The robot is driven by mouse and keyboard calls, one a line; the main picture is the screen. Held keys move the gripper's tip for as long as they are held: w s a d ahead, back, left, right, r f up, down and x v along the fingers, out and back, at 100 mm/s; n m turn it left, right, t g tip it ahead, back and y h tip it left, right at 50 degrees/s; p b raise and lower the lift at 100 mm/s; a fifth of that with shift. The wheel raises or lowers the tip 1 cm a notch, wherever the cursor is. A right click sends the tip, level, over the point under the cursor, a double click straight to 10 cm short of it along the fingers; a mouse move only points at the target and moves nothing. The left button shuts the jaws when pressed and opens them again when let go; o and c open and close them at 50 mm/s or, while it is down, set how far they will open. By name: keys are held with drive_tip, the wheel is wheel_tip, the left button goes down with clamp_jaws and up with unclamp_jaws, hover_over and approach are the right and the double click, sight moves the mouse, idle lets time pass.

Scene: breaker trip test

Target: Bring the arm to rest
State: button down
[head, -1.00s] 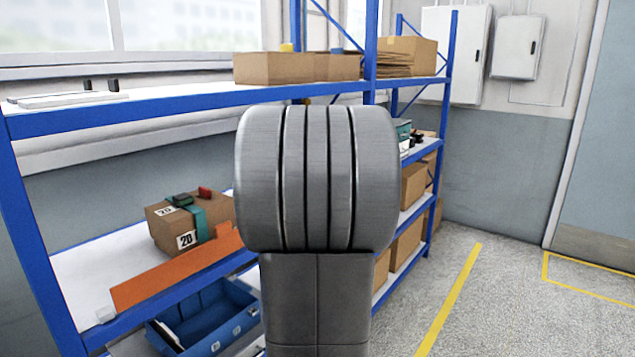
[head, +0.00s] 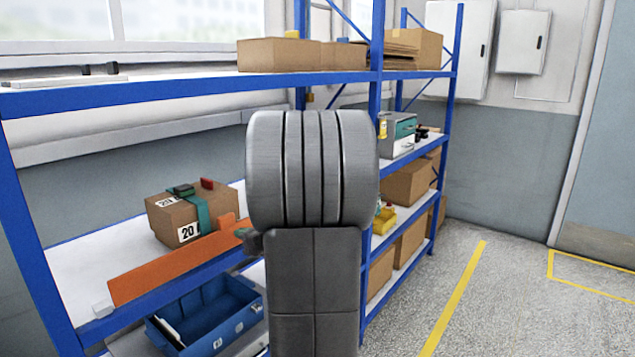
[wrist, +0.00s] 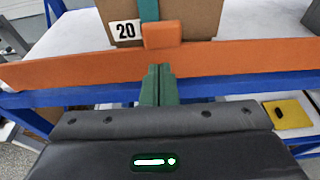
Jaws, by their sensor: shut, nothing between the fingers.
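My arm (head: 312,180) stands folded in front of the shelf in the head view and hides part of it. My gripper's green fingers (wrist: 158,72) are together and empty in the wrist view. They point at the orange bar (wrist: 230,60) along the shelf edge, just below its raised orange block (wrist: 162,36). I cannot tell whether they touch it. In the head view a small part of my gripper (head: 243,234) shows left of the arm, close to the bar's right end.
A cardboard box (head: 172,220) marked 20, with a teal strap, sits behind the orange bar (head: 165,268). A blue bin (head: 205,318) is on the shelf below. Blue shelf posts (head: 376,60) stand close to my arm. The floor (head: 510,300) at right is clear.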

wheel_tip(320, 180, down, 7)
drive_tip(key=s+d+t+y+b, duration=0.2)
drive_tip(key=t+y+b, duration=0.2)
drive_tip(key=b, duration=1.8)
drive_tip(key=shift+d+y+b, duration=0.3)
drive_tip(key=shift+y+b, duration=0.1)
drive_tip(key=shift+y, duration=0.4)
drive_tip(key=shift+f+t+b, duration=0.1)
drive_tip(key=shift+t+b, duration=0.2)
drive_tip(key=shift+b, duration=0.3)
